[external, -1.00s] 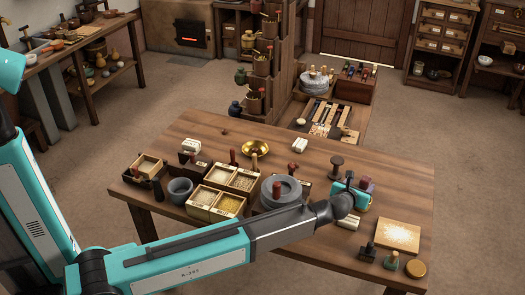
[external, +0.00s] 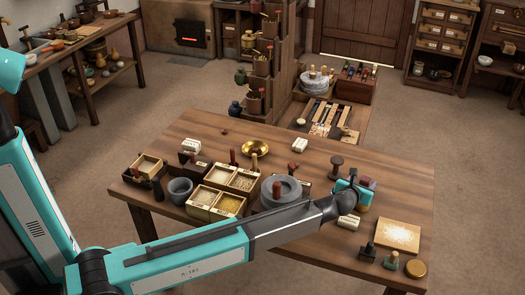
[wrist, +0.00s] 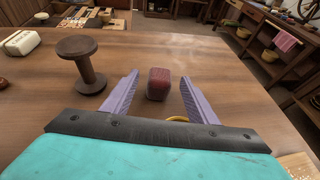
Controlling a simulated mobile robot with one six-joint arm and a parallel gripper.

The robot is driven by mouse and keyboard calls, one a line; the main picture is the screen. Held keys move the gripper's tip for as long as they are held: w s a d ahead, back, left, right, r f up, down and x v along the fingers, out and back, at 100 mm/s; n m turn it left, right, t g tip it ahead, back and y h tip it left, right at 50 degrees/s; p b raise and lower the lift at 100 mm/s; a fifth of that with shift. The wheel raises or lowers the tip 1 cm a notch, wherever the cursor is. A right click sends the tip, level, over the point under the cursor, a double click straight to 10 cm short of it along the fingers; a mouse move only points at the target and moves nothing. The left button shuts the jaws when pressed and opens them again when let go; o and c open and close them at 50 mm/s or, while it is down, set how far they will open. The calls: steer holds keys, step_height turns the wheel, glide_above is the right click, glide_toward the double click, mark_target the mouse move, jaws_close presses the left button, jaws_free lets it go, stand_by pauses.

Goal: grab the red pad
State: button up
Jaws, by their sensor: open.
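The red pad (wrist: 158,84) is a small dark red block with rounded edges, standing on the wooden table. In the wrist view it lies ahead of my gripper (wrist: 159,92), roughly centred between the two purple fingers. The fingers are spread wide, with clear gaps on both sides of the pad, and nothing is held. In the external view my gripper (external: 367,190) is low over the right part of the table. The pad is hard to tell apart from the fingers there.
A dark wooden spool (wrist: 83,65) stands left of my gripper, with a white block (wrist: 20,42) beyond. A yellow rim (wrist: 178,118) shows partly under my gripper. Table behind the pad is mostly clear.

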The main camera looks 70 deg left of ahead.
steer(key=c, duration=1.1)
steer(key=shift+r, duration=0.1)
steer(key=shift+r+p, duration=0.4)
steer(key=shift+r, duration=4.5)
